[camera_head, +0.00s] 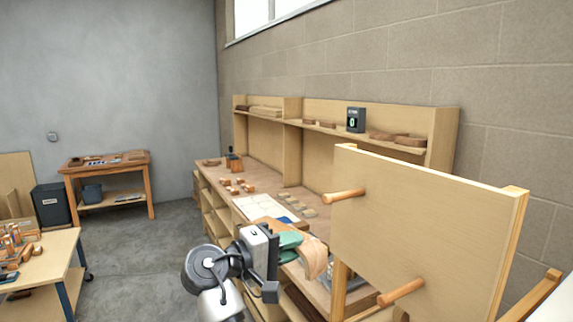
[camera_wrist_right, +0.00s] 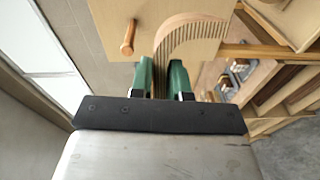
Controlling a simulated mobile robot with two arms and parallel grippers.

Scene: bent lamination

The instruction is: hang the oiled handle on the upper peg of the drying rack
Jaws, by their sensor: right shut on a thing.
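The handle (camera_head: 315,254) is a curved strip of pale laminated wood. My right gripper (camera_head: 290,245), with green fingers, is shut on it, left of the drying rack. The drying rack (camera_head: 425,225) is an upright wooden board with two pegs. The upper peg (camera_head: 345,196) sticks out to the left and is bare; the lower peg (camera_head: 400,292) is bare too. In the right wrist view the handle (camera_wrist_right: 195,32) rises between the green fingers (camera_wrist_right: 160,78), its curved end bending right in front of the board. One peg (camera_wrist_right: 128,38) shows left of it, apart from the handle. My left gripper is out of view.
A long workbench (camera_head: 215,172) with a shelf runs along the block wall behind the rack, holding wood pieces and a small display (camera_head: 356,120). A table with wooden parts (camera_head: 60,245) stands at the left. Open floor (camera_head: 150,260) lies between.

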